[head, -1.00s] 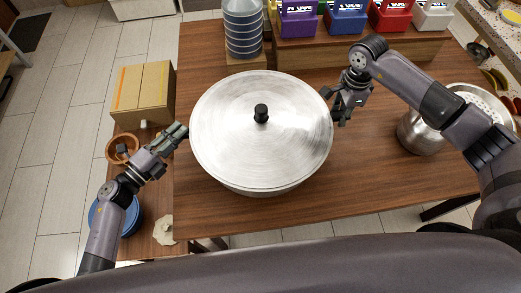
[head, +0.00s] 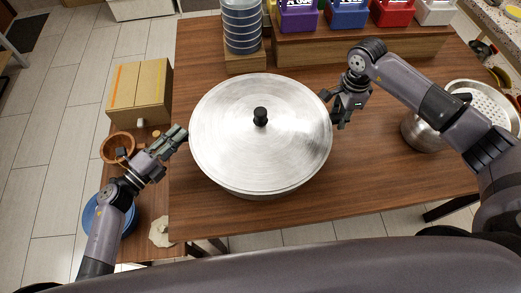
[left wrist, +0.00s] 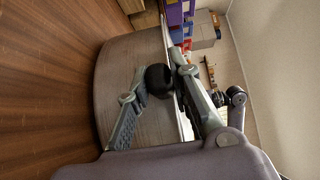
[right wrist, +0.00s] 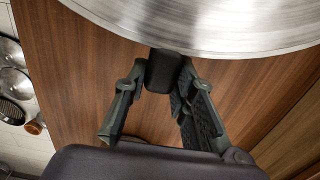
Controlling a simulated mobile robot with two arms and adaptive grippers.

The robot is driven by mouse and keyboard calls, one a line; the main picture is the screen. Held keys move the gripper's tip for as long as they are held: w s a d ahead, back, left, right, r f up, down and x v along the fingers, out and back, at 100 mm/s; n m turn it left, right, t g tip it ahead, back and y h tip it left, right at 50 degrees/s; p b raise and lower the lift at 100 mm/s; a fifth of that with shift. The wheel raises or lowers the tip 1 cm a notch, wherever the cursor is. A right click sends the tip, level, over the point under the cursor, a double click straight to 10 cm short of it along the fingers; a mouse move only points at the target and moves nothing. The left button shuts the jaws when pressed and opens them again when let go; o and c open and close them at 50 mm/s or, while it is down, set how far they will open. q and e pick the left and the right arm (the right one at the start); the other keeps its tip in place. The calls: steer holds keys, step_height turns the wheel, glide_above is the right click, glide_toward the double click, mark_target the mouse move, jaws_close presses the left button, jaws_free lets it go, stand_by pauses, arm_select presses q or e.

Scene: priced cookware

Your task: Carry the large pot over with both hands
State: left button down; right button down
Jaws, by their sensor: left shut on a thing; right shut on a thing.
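The large silver pot (head: 225,125), lidded with a black knob (head: 260,117), is over the middle of the wooden table, level. I cannot tell whether its base touches the table. My left gripper (head: 183,134) is at its left side. In the left wrist view, the fingers are around a black side handle (left wrist: 158,80) on the pot's wall (left wrist: 115,70). My right gripper (head: 337,108) is at its right side. In the right wrist view, its fingers close around the other black handle (right wrist: 163,72), below the lid's rim (right wrist: 200,30).
A stack of bowls (head: 242,28) stands on a wooden block behind the pot. Coloured boxes (head: 347,17) stand on a riser at the back. A steel pot (head: 424,134) and a colander (head: 485,103) are at the right. A cardboard box (head: 140,90) is at the left. The table's front (head: 300,205) is clear.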

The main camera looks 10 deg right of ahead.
arm_select(q)
steer(key=shift+f+b, duration=0.45)
steer(key=shift+f, duration=0.1)
arm_select(e)
steer(key=shift+f, duration=0.65)
arm_select(q)
steer(key=c, duration=1.4)
jaws_free()
steer(key=shift+r, duration=0.1)
steer(key=shift+c, duration=0.2)
arm_select(e)
steer(key=c, duration=1.3)
jaws_free()
steer(key=shift+r, duration=0.15)
steer(key=shift+c, duration=0.2)
steer(key=shift+r, duration=0.1)
arm_select(q)
steer(key=v, duration=1.2)
arm_select(e)
step_height(320, 180, up, 12)
